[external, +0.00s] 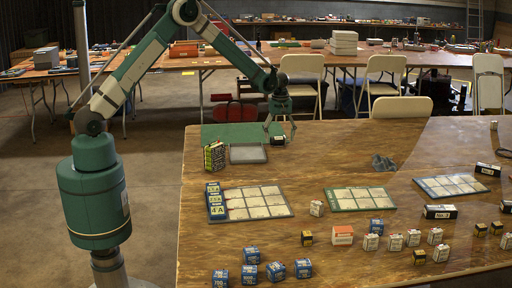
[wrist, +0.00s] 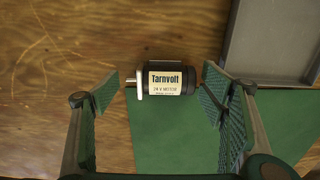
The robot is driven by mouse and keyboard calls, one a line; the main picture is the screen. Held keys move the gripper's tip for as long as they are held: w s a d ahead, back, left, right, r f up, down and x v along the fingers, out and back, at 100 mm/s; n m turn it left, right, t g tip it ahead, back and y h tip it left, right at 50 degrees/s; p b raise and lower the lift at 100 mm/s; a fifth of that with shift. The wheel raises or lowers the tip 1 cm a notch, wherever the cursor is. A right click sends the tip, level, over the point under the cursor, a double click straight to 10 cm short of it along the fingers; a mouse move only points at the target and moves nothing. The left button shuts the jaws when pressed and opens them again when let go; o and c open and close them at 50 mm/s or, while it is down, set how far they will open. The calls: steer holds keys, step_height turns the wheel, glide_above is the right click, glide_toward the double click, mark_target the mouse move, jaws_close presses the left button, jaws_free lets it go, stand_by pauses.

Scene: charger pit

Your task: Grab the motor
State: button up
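The motor (wrist: 168,80) is a dark cylinder with a cream label reading "Tarnvolt 24 V MOTOR", a pale collar and a metal shaft pointing left in the wrist view. It lies on its side at the edge of a green mat (wrist: 155,145). In the external view the motor (external: 278,141) is a small dark shape on the table under my gripper (external: 280,129). In the wrist view my gripper (wrist: 158,92) is open, with one finger to the left past the shaft and one to the right of the body. I see no clear contact with either finger.
A grey tray (external: 248,153) lies left of the motor on the mat; its corner shows in the wrist view (wrist: 242,66). A dark-and-yellow battery stack (external: 214,156) stands farther left. Grid trays (external: 290,191), blue boxes (external: 250,255) and small cartons occupy the nearer wooden table.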

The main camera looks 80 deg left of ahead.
steer(key=c, duration=0.9)
steer(key=shift+r+p, duration=0.8)
steer(key=shift+r, duration=4.2)
